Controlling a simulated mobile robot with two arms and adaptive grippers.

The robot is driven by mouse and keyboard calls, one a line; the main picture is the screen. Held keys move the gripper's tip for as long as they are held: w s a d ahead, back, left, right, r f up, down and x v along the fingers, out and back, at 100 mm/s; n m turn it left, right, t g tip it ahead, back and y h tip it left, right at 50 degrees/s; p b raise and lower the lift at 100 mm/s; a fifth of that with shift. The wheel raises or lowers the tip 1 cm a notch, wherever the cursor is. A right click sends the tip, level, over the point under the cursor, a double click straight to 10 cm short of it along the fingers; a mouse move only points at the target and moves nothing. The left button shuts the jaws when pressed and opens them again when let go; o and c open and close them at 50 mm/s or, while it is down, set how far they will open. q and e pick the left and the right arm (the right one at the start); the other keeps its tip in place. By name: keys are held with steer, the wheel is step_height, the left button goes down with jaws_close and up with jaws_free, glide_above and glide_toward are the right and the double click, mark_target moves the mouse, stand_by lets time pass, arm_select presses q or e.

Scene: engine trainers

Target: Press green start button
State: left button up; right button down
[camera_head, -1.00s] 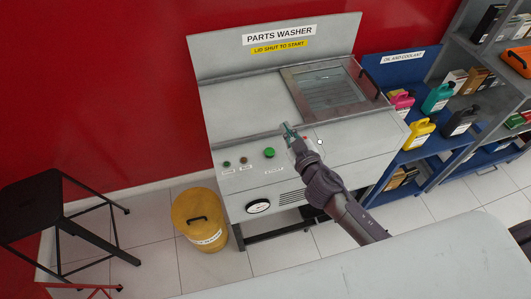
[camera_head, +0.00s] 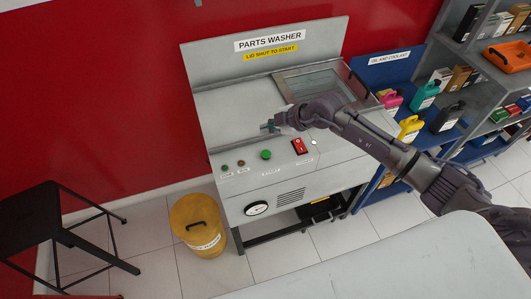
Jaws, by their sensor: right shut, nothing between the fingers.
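The green start button (camera_head: 265,154) is the large round green button on the sloped front panel of the grey parts washer (camera_head: 225,135). A smaller green light or button (camera_head: 225,168) and a small brown one (camera_head: 241,163) sit to its left. My right gripper (camera_head: 266,127) is shut and empty. In the picture its tips are just above the green start button, apart from it, with the height over the panel unclear. My left gripper is not in view.
The washer's lid (camera_head: 315,88) with a window is at the back right and looks shut. A yellow bin (camera_head: 197,224) and a black stool (camera_head: 40,220) stand at left. Coloured jugs stand on a blue shelf at right. A pale surface (camera_head: 400,265) fills the near right.

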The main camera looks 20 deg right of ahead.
steer(key=shift+f, duration=0.15)
steer(key=b, duration=0.7)
glide_above(268, 154)
step_height(268, 154, down, 7)
steer(key=shift+r, duration=0.15)
steer(key=shift+f, duration=0.9)
steer(key=shift+a+f, duration=0.1)
steer(key=shift+f, duration=0.05)
steer(key=shift+f, duration=0.25)
